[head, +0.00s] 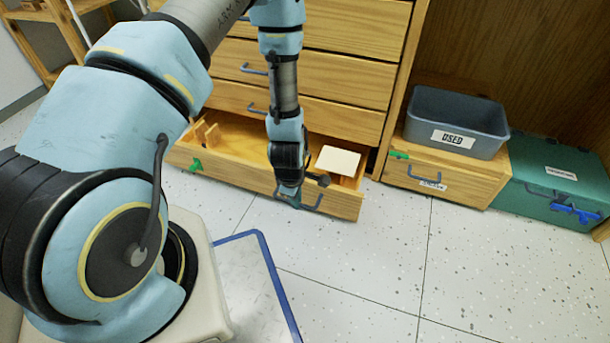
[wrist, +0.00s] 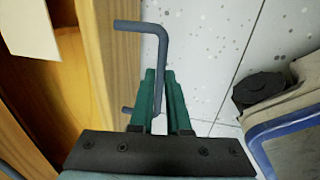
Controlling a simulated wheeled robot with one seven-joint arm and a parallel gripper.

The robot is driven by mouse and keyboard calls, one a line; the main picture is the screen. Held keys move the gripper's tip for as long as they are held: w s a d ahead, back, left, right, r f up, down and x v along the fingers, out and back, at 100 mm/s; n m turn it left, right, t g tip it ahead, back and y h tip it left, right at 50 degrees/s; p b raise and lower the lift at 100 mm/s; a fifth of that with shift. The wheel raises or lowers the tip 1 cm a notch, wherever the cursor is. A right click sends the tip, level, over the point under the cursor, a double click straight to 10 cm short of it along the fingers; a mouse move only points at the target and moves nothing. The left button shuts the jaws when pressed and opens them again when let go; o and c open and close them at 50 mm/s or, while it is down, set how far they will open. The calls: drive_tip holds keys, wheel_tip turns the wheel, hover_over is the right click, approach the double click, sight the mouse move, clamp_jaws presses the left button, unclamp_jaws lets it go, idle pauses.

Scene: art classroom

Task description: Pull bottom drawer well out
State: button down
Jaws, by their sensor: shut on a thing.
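The bottom drawer (head: 345,201) of the wooden chest is partly out, and its open inside shows from above. A white card or block (head: 338,160) lies in its right part, and wooden dividers stand at its left. My gripper (head: 292,203) is down at the drawer's front, shut on the blue-grey bar handle. In the wrist view my gripper's green fingers (wrist: 162,110) stand on both sides of the handle (wrist: 158,60), with the drawer front (wrist: 97,60) to the left. My arm hides part of the drawer's middle.
The drawers above (head: 320,85) are closed. To the right are a grey bin (head: 455,115) labelled USED on a wooden box (head: 455,178), and a green case (head: 550,180). The speckled floor (head: 370,260) before the drawer is clear. A blue-edged panel (head: 272,270) is near my base.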

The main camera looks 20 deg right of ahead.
drive_tip(key=s+a+p, duration=0.1)
drive_tip(key=s+a, duration=0.5)
drive_tip(key=s, duration=0.1)
drive_tip(key=shift+s+a+p, duration=0.15)
drive_tip(key=shift+a+p, duration=0.2)
drive_tip(key=c, duration=0.9)
unclamp_jaws()
drive_tip(key=r+p, duration=0.1)
drive_tip(key=r, duration=0.2)
drive_tip(key=s+a+r+p, duration=0.1)
drive_tip(key=r, duration=0.3)
drive_tip(key=r+p, duration=0.2)
drive_tip(key=r, duration=0.1)
drive_tip(key=shift+s+a+r, duration=0.2)
drive_tip(key=shift+r, duration=0.1)
